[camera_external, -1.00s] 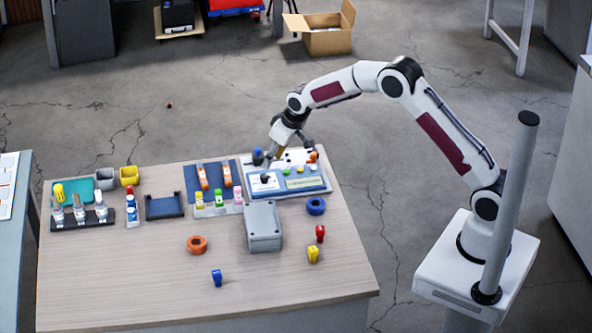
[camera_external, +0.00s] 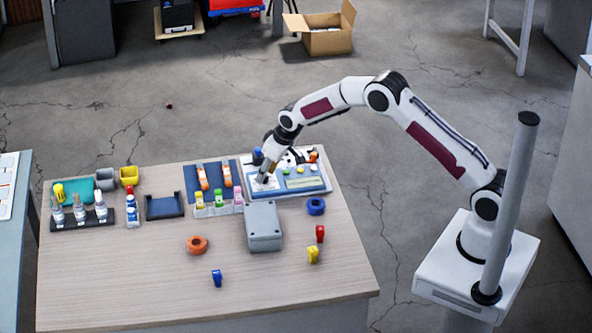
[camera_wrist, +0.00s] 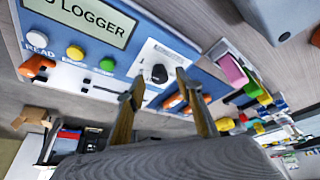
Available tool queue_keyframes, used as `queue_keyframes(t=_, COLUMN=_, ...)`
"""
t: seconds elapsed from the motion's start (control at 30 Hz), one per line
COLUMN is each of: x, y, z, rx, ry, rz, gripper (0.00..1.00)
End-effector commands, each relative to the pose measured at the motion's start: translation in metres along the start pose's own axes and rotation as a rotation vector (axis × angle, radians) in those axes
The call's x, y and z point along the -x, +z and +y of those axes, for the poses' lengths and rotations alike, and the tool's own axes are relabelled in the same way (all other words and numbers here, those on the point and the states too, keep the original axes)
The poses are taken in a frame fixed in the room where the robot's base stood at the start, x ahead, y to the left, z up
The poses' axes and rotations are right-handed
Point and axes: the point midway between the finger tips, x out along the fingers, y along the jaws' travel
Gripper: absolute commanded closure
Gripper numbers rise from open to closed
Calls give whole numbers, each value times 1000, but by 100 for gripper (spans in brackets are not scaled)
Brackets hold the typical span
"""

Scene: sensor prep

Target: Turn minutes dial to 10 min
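The minutes dial (camera_wrist: 159,73) is a black knob on a white plate, on the blue and white data logger panel (camera_wrist: 118,62). In the external view the dial (camera_external: 262,180) is at the panel's front left, partly hidden by my gripper (camera_external: 266,172). In the wrist view my gripper (camera_wrist: 160,78) is open, with one finger on each side of the dial. I cannot tell whether the fingers touch it. The dial's scale marks are too small to read.
Yellow (camera_wrist: 75,53) and green (camera_wrist: 107,64) buttons and an orange knob (camera_wrist: 36,65) are on the panel. A grey box (camera_external: 263,235) stands in front of the panel, and a rack of coloured pieces (camera_external: 219,209) stands to its left.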

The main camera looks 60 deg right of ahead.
Motion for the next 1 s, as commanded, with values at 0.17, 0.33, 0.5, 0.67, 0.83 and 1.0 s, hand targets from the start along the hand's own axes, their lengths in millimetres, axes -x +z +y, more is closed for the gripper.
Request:
queue_keyframes(t=0.17, x=-1, y=0, z=0, rx=0, ry=0, rz=1, gripper=65)
queue_keyframes(t=0.33, x=-1, y=0, z=0, rx=0, ry=0, rz=1, gripper=65)
queue_keyframes(t=0.5, x=-1, y=0, z=0, rx=0, ry=0, rz=0, gripper=100)
queue_keyframes(t=0.67, x=-1, y=0, z=0, rx=0, ry=0, rz=0, gripper=100)
queue_keyframes(t=0.83, x=-1, y=0, z=0, rx=6, ry=-3, rz=0, gripper=100)
queue_keyframes(t=1.0, x=-1, y=0, z=0, rx=26, ry=-11, rz=-1, gripper=100)
